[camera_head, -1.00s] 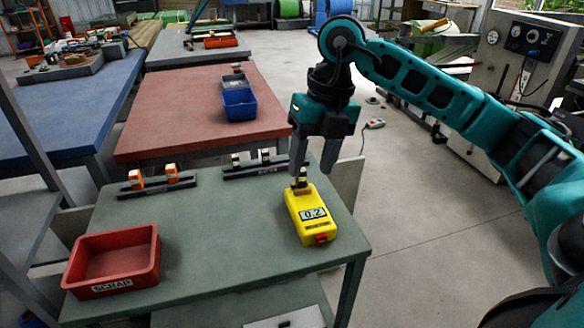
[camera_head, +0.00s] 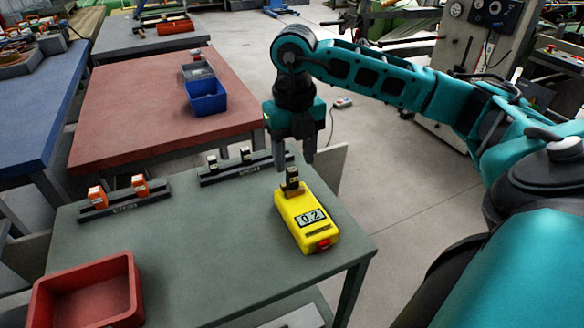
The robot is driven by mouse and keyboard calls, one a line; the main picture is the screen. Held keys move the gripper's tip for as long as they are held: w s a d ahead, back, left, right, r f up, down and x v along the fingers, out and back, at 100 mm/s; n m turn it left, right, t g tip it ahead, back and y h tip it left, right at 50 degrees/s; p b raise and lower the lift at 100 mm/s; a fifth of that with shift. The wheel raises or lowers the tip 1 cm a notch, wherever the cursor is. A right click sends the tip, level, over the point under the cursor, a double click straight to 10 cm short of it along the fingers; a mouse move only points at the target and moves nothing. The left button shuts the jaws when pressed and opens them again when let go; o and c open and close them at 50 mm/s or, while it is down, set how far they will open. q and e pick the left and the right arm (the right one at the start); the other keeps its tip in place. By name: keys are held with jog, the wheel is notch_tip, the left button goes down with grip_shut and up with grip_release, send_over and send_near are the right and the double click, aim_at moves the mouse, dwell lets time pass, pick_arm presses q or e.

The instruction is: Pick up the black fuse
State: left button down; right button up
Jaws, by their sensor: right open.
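A black fuse (camera_head: 291,176) stands upright in the brown socket at the far end of the yellow tester (camera_head: 292,207), whose display reads 0.2. My right gripper (camera_head: 295,160) points down just above this fuse. Its jaws are open, with one finger to the left and one to the right of the fuse's top. I cannot tell whether they touch it. My left gripper is not in view.
A red bin (camera_head: 133,296) sits at the front left of the green table (camera_head: 205,245). The table's middle is clear. A blue bin (camera_head: 206,97) stands on the red table behind.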

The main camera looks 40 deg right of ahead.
aim_at(292, 170)
jog(key=f, duration=0.5)
jog(key=shift+w+d+f, duration=0.1)
jog(key=shift+w+d, duration=0.05)
jog(key=shift+w, duration=0.2)
jog(key=shift+c, duration=0.2)
grip_shut()
